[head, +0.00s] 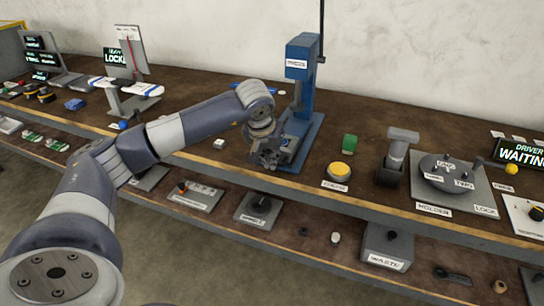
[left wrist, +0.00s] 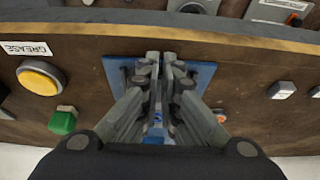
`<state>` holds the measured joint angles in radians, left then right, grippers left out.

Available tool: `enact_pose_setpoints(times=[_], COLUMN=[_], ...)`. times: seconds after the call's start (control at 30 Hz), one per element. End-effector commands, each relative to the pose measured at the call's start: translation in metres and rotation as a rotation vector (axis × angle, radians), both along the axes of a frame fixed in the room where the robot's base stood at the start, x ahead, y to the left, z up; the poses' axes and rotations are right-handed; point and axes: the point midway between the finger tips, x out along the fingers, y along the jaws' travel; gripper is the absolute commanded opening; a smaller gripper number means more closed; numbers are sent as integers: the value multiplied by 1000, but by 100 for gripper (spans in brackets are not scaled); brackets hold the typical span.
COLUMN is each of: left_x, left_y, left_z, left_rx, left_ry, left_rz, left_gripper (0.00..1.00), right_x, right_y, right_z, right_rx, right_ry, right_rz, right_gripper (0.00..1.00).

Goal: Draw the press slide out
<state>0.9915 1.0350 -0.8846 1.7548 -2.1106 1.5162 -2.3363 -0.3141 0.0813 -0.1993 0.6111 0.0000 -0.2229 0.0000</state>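The blue press (head: 300,90) stands upright on the bench on a blue base plate, which also shows in the left wrist view (left wrist: 203,74). My left gripper (head: 266,160) is low at the front of the press, over the front of its base. In the left wrist view its fingers (left wrist: 162,62) converge with only a narrow gap between the tips. I cannot make out whether a thin part of the slide is between them. The press slide itself is hidden behind the gripper. My right gripper is not in view.
To the right are a yellow button (head: 341,170), a green block (head: 349,143), a dark stand with a grey head (head: 396,155) and a round holder (head: 447,172). A small white block (head: 219,144) lies left. The bench's front edge is close below the gripper.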

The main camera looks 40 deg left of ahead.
Motion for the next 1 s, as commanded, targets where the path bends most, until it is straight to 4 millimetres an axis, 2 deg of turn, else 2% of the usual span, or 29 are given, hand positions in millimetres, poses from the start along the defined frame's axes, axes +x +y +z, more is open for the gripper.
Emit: enact_pose_setpoints(times=[0.2, 0.43, 0.53, 0.7, 0.83, 0.93, 0.97, 1.0], left_x=[-4, -5, -5, -6, -10, -16, -18, -21], left_y=[-2, -2, -2, -3, -4, -5, -6, -6], left_z=[-3, -4, -4, -3, 12, 33, 41, 50], left_rx=[-2, -2, -2, -1, -1, 0, -1, 0], left_ry=[10, 13, 14, 15, 9, 1, -1, -4], left_rz=[-2, -3, -4, -3, -5, -5, -5, -4], left_gripper=[0, 0, 22, 23, 23, 25, 31, 43], right_x=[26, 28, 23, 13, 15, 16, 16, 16], right_y=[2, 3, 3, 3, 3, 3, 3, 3], right_z=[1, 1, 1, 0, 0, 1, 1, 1], right_rx=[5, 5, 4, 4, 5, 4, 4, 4], right_ry=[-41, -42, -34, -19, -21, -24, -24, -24], right_rz=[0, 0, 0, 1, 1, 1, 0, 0], right_gripper=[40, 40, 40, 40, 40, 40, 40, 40])
